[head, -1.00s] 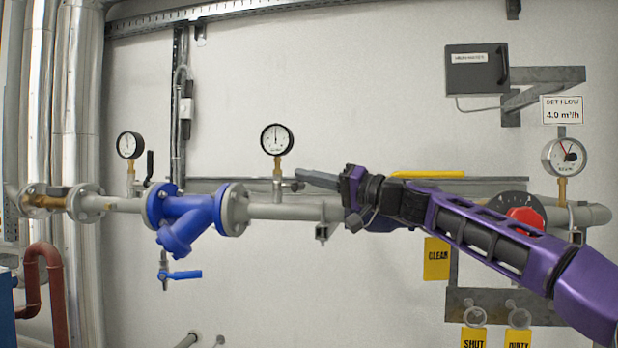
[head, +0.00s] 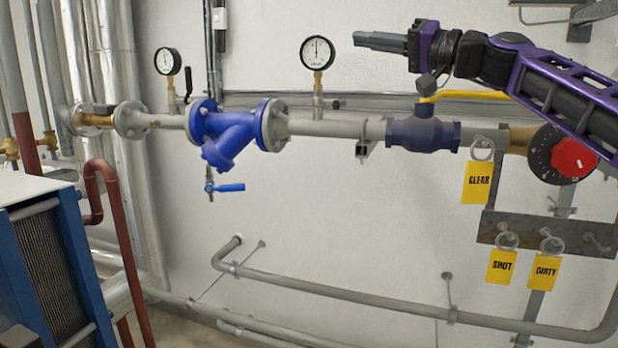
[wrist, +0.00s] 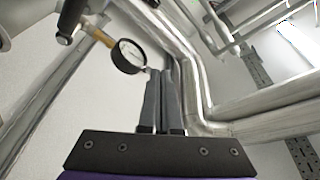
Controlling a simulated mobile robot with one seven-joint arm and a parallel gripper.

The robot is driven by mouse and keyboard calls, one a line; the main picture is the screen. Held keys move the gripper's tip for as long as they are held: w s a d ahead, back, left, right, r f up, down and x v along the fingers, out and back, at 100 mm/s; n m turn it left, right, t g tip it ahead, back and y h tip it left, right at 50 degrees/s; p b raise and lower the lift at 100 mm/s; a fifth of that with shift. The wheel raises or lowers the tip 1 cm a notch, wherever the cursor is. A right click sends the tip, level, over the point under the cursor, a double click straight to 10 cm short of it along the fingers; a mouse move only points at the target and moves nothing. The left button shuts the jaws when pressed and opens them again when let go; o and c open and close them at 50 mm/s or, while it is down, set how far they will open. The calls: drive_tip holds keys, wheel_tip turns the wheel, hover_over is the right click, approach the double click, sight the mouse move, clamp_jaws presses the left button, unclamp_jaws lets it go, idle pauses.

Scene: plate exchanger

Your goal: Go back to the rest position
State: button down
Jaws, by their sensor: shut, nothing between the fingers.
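My gripper (head: 380,41) is in the upper right of the head view, pointing left, with its dark fingers together and nothing between them. It stands in front of the wall, above the dark ball valve with the yellow lever (head: 470,96) and to the right of the middle gauge (head: 317,52). In the wrist view the two grey fingers of my gripper (wrist: 161,75) lie side by side. A gauge (wrist: 128,57) shows just left of their tips there.
A grey pipe line crosses the wall with a blue strainer (head: 232,135) and a red knob (head: 573,157). Yellow tags CLEAR (head: 478,184), SHUT (head: 502,267) and DIRTY (head: 543,272) hang at right. A blue-framed plate unit (head: 50,270) stands lower left. Wall between is clear.

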drive_tip(key=s+f+n+g+h+p, duration=0.1)
drive_tip(key=s+f+h, duration=0.25)
drive_tip(key=s, duration=0.65)
drive_tip(key=s+f+n+h, duration=0.1)
drive_tip(key=s+f+h, duration=0.1)
drive_tip(key=s+f, duration=0.5)
drive_tip(key=s+d+f+m+g+h, duration=0.1)
drive_tip(key=s+f+h, duration=0.2)
drive_tip(key=f, duration=0.6)
drive_tip(key=s+f+m+g+h, duration=0.1)
drive_tip(key=s+f+g+h, duration=0.1)
drive_tip(key=s+f+h, duration=0.2)
drive_tip(key=s+d+f+g+h+p, duration=0.1)
drive_tip(key=s+f+h, duration=0.2)
drive_tip(key=s+f, duration=0.4)
wheel_tip(320, 180, down, 7)
drive_tip(key=shift+s+d+f+m+g+h, duration=0.15)
drive_tip(key=shift+s+d+m+g+h, duration=0.15)
drive_tip(key=shift+s+m+g+h, duration=0.1)
